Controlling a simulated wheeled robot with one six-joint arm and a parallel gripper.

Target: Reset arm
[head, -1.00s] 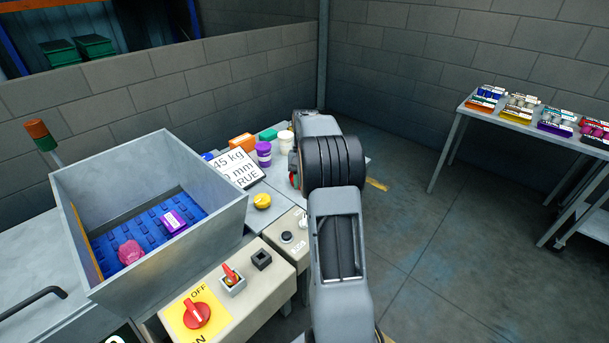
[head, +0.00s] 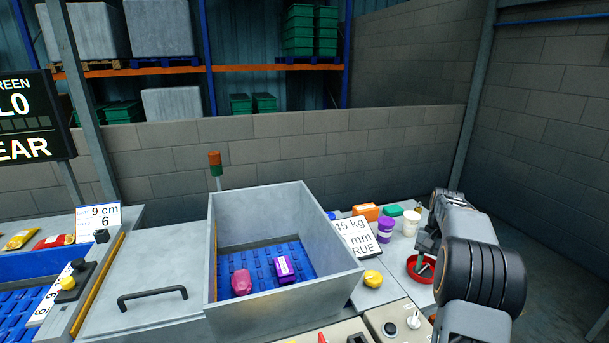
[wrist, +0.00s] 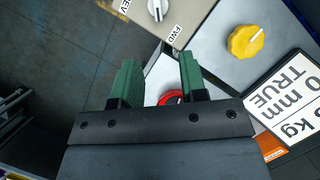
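My gripper (wrist: 158,82) shows in the wrist view with its two green fingers spread apart and nothing between them. In the head view my arm reaches in at the right, and the gripper end (head: 428,255) is over the red round dish (head: 413,277) on the grey table, partly hidden by the arm. Part of the red dish also shows in the wrist view (wrist: 170,97), beyond the fingers.
A grey open-topped bin (head: 285,305) holds a pink item (head: 241,282) and a purple package (head: 285,269). A yellow knob (head: 373,278), a sign (head: 357,238), a purple jar (head: 385,231) and a white cup (head: 411,223) stand nearby. Open floor lies at the right.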

